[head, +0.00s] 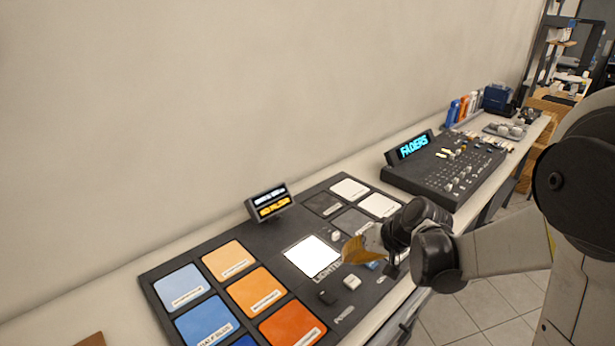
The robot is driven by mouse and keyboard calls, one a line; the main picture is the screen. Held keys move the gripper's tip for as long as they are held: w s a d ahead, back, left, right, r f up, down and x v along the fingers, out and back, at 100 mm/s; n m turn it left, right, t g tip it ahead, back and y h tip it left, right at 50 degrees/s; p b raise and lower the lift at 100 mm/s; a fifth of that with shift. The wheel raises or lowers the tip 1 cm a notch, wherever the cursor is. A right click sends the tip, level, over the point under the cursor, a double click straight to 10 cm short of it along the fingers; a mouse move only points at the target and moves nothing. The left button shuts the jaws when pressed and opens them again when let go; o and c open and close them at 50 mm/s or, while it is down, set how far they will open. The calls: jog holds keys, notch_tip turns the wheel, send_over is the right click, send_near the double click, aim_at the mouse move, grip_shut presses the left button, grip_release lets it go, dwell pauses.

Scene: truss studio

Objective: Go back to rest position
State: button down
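My gripper (378,254) is at the end of my arm, which reaches in from the right. It hangs over the right part of a dark board on the bench, just right of a lit white panel (312,256). Its fingers are small and partly hidden by the dark wrist. An amber-brown piece (362,250) shows at the gripper's left side. I cannot tell whether it is held or lies behind the fingers, nor whether the fingers are open or shut.
A fader console (440,175) stands farther right. A wall runs behind the bench; tiled floor (480,290) lies in front.

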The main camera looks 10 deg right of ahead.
jog(key=s+r+h, duration=0.1)
jog(key=s+r, duration=0.2)
jog(key=s, duration=0.4)
jog(key=s+r+t+h, duration=0.1)
jog(key=s+r+h, duration=0.1)
jog(key=s+r, duration=0.2)
jog(key=s+d+r+h, duration=0.1)
jog(key=s+r+h, duration=0.1)
jog(key=s, duration=0.7)
jog(key=shift+s+r+n+t, duration=0.3)
jog(key=shift+r+t, duration=0.1)
jog(key=shift+r, duration=0.4)
